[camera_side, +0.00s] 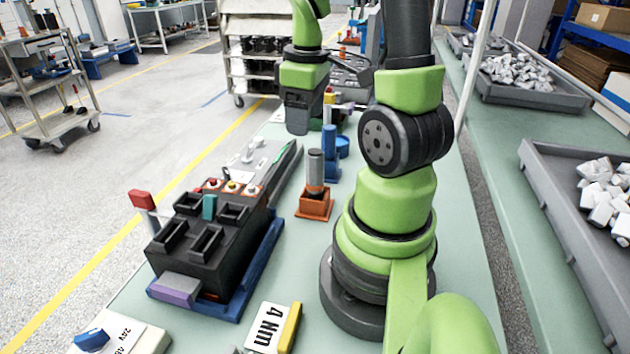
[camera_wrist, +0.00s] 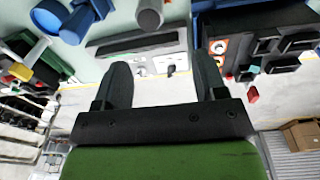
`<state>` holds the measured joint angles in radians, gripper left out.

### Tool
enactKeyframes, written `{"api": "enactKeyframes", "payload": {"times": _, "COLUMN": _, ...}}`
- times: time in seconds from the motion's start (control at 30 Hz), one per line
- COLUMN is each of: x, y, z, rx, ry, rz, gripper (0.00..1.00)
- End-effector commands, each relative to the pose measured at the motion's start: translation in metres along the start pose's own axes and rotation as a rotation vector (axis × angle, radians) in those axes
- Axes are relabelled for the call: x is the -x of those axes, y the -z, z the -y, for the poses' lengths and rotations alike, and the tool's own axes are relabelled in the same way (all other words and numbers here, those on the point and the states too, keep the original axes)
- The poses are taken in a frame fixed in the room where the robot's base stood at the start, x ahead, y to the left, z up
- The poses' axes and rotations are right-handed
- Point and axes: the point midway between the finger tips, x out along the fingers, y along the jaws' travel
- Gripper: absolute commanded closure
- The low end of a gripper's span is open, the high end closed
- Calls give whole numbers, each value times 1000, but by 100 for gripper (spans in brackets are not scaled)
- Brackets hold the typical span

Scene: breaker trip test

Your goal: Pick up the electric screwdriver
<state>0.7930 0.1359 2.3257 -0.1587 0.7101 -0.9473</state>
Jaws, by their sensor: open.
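My gripper (camera_wrist: 162,62) is open and empty in the wrist view, with its two dark fingers spread apart. In the side view my gripper's dark end (camera_side: 299,112) hangs above the bench behind the stands. A grey cylindrical tool (camera_side: 315,168) stands upright in an orange holder (camera_side: 315,206). Just behind it is a blue upright tool (camera_side: 330,145) with a rounded blue part beside it. I cannot tell for certain which is the electric screwdriver. The wrist view shows the grey cylinder (camera_wrist: 150,13) at the top and the blue shape (camera_wrist: 76,24) at the upper left, both clear of the fingers.
A black breaker fixture (camera_side: 208,235) on a blue base stands at the left, with a long grey panel behind it. A "4 Nm" card (camera_side: 268,327) lies in front. Grey bins of white parts (camera_side: 515,75) are at the right.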

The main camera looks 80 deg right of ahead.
Motion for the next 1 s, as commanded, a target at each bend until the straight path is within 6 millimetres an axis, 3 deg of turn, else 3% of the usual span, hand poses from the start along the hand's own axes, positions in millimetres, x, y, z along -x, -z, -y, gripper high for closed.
{"api": "enactKeyframes", "payload": {"times": 0.2, "x": -25, "y": -17, "z": -17, "rx": 46, "ry": 41, "rz": 62, "gripper": 35}}
{"api": "enactKeyframes", "payload": {"times": 1.0, "x": -114, "y": -20, "z": -8, "rx": 49, "ry": 41, "rz": 62, "gripper": 35}}
